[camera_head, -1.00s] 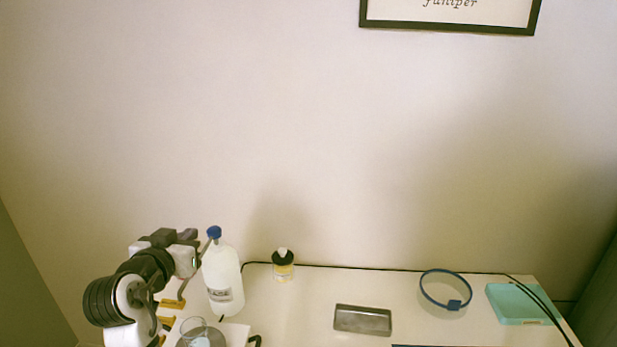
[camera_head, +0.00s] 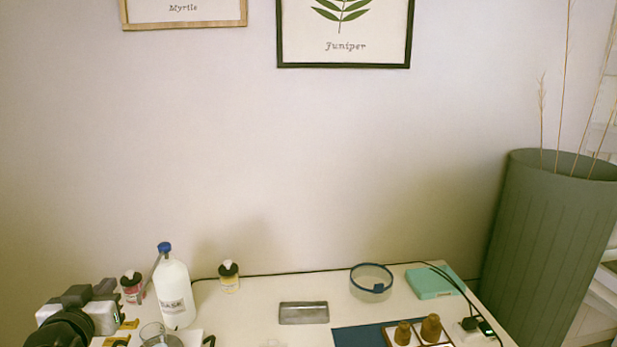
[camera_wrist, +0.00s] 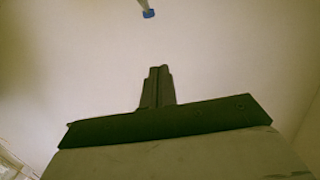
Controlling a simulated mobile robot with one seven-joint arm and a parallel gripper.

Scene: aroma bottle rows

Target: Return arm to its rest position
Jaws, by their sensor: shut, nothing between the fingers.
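My arm shows at the lower left of the head view, with my gripper (camera_head: 104,291) raised at the table's left side. It is left of the white bottle with a blue cap (camera_head: 173,292) and partly in front of a small red bottle with a black top (camera_head: 132,287). In the wrist view my gripper (camera_wrist: 158,72) has its dark fingers close together, shut and empty. Beyond them is mostly plain pale wall. A blue-tipped pale piece (camera_wrist: 148,13) shows at the top edge there, apart from the fingers.
A clear glass (camera_head: 153,334) stands close to my arm. A yellow bottle (camera_head: 229,277), a metal tray (camera_head: 303,313), a blue-rimmed round container (camera_head: 371,283), a teal box (camera_head: 433,282) and brown stoppers (camera_head: 431,328) are farther right. A tall green planter (camera_head: 548,245) stands at the right.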

